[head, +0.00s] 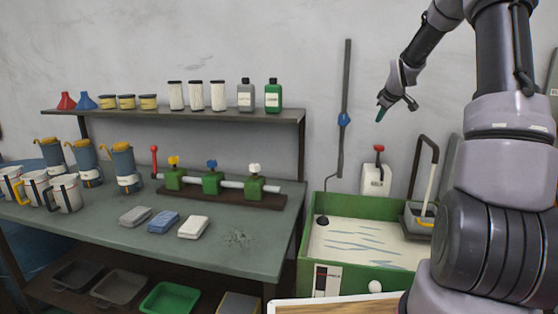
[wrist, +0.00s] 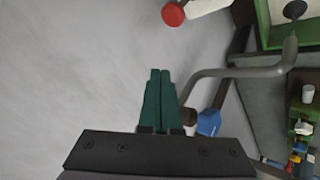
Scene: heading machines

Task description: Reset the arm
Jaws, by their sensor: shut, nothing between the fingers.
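My gripper (head: 380,115) is at the upper right in the head view, raised in front of the bare wall, above the green-framed basin and right of the grey pole. Its fingers point down and to the left. In the wrist view its two green fingers (wrist: 160,98) lie side by side, shut and empty. My arm rises along the right side of the head view and bends over to the left. The gripper appears apart from everything around it.
A grey pole (head: 346,80) with a blue knob stands left of my gripper. Below is the green basin (head: 307,240). A white container (head: 377,180) with a red-topped handle stands behind it. The workbench (head: 260,255) with cups, valves and blocks is at left, under a shelf (head: 200,114) of bottles.

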